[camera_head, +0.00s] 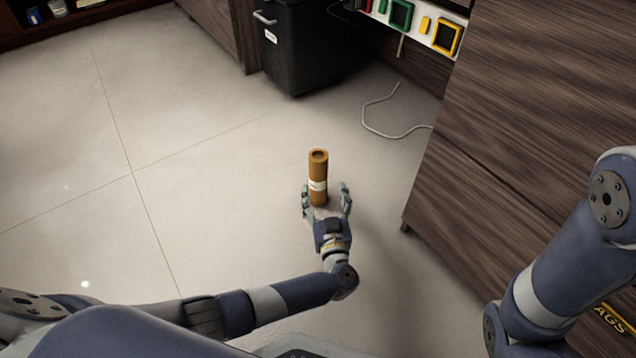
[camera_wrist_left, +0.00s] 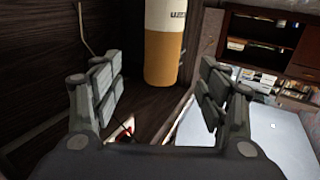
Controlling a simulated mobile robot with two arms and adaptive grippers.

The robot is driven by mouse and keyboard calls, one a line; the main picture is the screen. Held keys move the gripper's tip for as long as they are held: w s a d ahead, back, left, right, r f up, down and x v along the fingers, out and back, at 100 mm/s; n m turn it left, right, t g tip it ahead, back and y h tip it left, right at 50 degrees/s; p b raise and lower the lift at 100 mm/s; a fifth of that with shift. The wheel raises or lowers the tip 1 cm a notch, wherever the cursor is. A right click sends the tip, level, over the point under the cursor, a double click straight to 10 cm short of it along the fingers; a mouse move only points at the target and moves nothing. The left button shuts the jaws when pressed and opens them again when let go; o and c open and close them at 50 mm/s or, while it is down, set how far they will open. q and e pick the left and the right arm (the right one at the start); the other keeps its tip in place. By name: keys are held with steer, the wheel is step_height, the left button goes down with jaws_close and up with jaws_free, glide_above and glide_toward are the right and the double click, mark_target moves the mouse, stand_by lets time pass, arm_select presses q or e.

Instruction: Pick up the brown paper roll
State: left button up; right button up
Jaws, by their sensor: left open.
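The brown paper roll (camera_head: 318,165) is upright near the middle of the head view, with a hollow top and a pale label band low on it. My left gripper (camera_head: 326,192) is open at its lower part, with one finger near its left side and the other apart to the right. The gripper partly hides the roll's lower end. In the left wrist view the roll (camera_wrist_left: 163,50) is ahead between the spread fingers, with clear gaps on both sides. What the roll stands on cannot be made out. My right gripper is out of view.
A dark wooden cabinet (camera_head: 500,130) stands to the right. A black bin-like cabinet (camera_head: 300,50) is at the back, and a pale cable (camera_head: 385,132) lies on the floor. The tiled floor (camera_head: 150,120) at left is clear. A silver panel (camera_wrist_left: 280,140) shows in the left wrist view.

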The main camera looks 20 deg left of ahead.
mark_target(320, 174)
arm_select(q)
steer(key=b+x, duration=0.2)
steer(key=x, duration=0.3)
steer(key=shift+s+f, duration=0.1)
steer(key=b+x, duration=0.4)
steer(key=b, duration=0.1)
steer(key=shift+a+f, duration=0.15)
steer(key=shift+f, duration=0.1)
steer(key=shift+w+a+r+b, duration=0.2)
steer(key=shift+w+b, duration=0.1)
steer(key=shift+w, duration=0.1)
steer(key=shift+c, duration=0.3)
jaws_close()
steer(key=shift+r, duration=0.1)
